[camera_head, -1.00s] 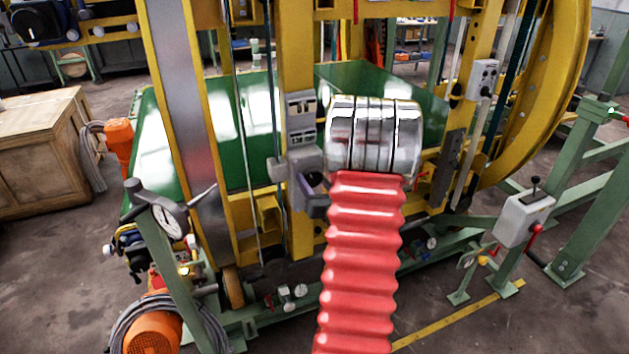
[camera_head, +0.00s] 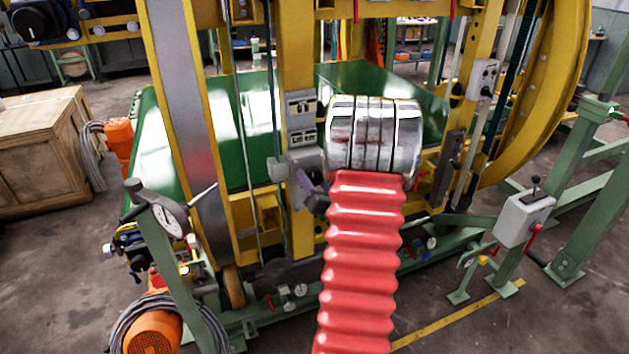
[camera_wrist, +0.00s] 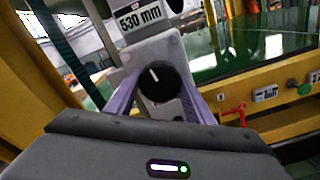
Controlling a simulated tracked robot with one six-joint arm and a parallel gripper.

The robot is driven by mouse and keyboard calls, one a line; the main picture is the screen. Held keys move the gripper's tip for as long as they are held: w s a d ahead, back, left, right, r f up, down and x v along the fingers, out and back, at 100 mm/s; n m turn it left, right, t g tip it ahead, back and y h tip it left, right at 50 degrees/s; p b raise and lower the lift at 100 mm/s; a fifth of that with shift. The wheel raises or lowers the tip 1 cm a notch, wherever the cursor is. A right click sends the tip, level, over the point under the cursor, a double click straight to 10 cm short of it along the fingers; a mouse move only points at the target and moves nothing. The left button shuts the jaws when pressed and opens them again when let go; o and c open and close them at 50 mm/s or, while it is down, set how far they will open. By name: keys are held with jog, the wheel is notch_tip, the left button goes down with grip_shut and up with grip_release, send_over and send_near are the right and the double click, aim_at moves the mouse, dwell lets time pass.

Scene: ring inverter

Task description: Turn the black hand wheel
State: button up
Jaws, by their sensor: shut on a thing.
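The black hand wheel (camera_wrist: 165,84) is a round black knob with a white line, below a "530 mm" label on a grey bracket in the wrist view. The line points up and slightly left. My gripper (camera_wrist: 157,92) has its two purple fingers on either side of the wheel and is shut on it. In the head view my gripper (camera_head: 308,188) is tilted beside the grey bracket on the yellow upright, left of my silver wrist. The wheel cannot be made out there.
The yellow upright (camera_head: 294,60) carries the bracket and stands before a green sheet (camera_head: 360,78). A thin vertical rod runs left of the bracket. A dial gauge (camera_head: 170,215) stands at the left. A grey lever box (camera_head: 524,218) stands at the right.

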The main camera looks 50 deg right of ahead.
jog(key=m, duration=0.5)
jog(key=shift+s+d+m, duration=0.15)
jog(key=shift+m, duration=0.15)
jog(key=m, duration=0.5)
jog(key=shift+m, duration=0.3)
jog(key=m, duration=0.5)
jog(key=shift+f, duration=0.1)
jog(key=m, duration=0.5)
jog(key=shift+s+m, duration=0.1)
jog(key=shift+m, duration=0.3)
jog(key=m, duration=1.6)
jog(key=shift+d, duration=0.1)
jog(key=shift+m, duration=2.4)
